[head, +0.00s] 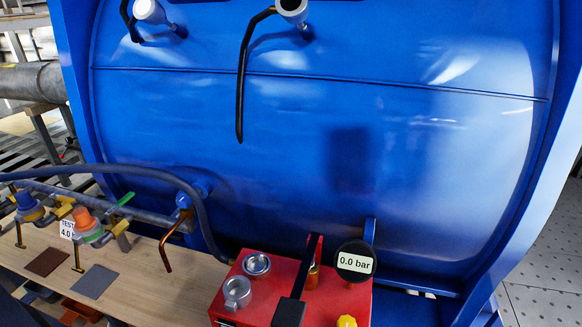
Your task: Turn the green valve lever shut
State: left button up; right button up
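The green valve lever (120,202) is in the left part of the head view, on the grey pipe run (150,216) in front of the blue tank. It is a short lever that slants up to the right in the picture, at an angle to the pipe. Whether its valve is open or shut cannot be told at this size. Neither of my grippers shows in the view, and nothing is seen touching the lever.
A red test pump (245,300) with a gauge (354,262) reading 0.0 bar stands at bottom centre. A dark hose (150,172) arches above the valves. Orange (83,218) and blue (26,200) fittings sit left of the lever. A bent copper pipe (165,255) hangs to its right.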

aim_at(120, 202)
jog(key=i+j, duration=0.1)
jog(key=j, duration=0.55)
jog(key=i+j, duration=0.1)
jog(key=j, duration=0.55)
jog(key=i+j, duration=0.1)
jog(key=j, duration=1.2)
jog(key=i+j+z, duration=0.1)
jog(key=j, duration=0.6)
jog(key=i, duration=0.05)
